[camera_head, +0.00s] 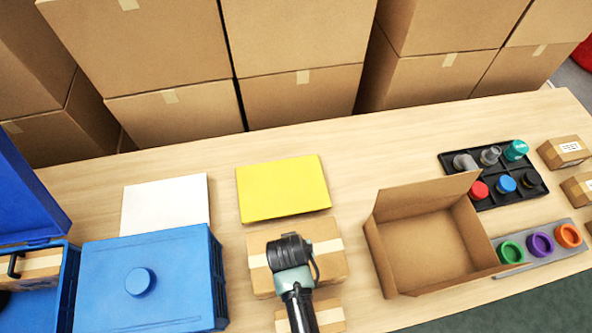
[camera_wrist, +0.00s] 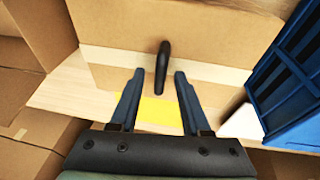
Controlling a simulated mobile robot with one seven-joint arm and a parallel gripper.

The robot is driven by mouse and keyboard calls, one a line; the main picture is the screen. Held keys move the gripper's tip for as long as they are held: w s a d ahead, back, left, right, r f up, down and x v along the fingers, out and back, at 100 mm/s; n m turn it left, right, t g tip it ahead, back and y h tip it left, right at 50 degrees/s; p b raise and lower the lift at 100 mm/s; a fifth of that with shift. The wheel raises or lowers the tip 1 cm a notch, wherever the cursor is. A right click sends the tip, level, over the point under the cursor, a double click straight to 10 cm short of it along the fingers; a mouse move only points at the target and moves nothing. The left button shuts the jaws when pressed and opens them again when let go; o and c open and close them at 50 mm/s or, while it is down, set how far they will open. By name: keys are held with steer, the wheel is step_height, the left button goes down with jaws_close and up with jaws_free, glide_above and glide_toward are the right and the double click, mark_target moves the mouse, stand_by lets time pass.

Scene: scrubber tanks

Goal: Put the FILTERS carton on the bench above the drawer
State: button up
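In the head view my wrist (camera_head: 289,252) covers the carton's middle and hides the fingers. No FILTERS lettering is readable on it. No drawer can be made out.
A second carton (camera_head: 328,316) lies close in front. A lidded blue tank (camera_head: 180,255) stands left, beside an open blue box (camera_head: 68,290) holding a carton. An open cardboard box (camera_head: 385,265) and a black tray (camera_head: 458,158) stand right. Stacked boxes line the back.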

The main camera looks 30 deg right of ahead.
steer(key=shift+r, duration=0.1)
steer(key=v, duration=1.2)
steer(key=w+a+r+t, duration=0.1)
steer(key=w+r+t, duration=0.4)
steer(key=r, duration=0.5)
steer(key=w+a+r+n+t, duration=0.1)
steer(key=w+r+t, duration=0.2)
steer(key=w+r, duration=0.55)
steer(key=w+r+t, duration=0.3)
steer(key=w+r, duration=0.3)
steer(key=r, duration=0.4)
steer(key=a+r+n+t, duration=0.1)
steer(key=a+r+t, duration=0.15)
steer(key=r, duration=0.65)
steer(key=a+r+t, duration=0.1)
steer(key=r+t, duration=0.3)
steer(key=r, duration=0.4)
steer(key=s+a+r+t, duration=0.1)
steer(key=s+r+t, duration=0.1)
steer(key=r, duration=0.5)
steer(key=s+a+r+t+y, duration=0.1)
steer(key=s+r+t, duration=0.2)
steer(key=s+r, duration=0.2)
steer(key=s+a+r+n+t+y, duration=0.1)
steer(key=s+r, duration=0.3)
steer(key=r, duration=0.5)
steer(key=shift+s+a+t, duration=0.2)
steer(key=shift+s+t, duration=0.05)
steer(key=shift+t, duration=0.5)
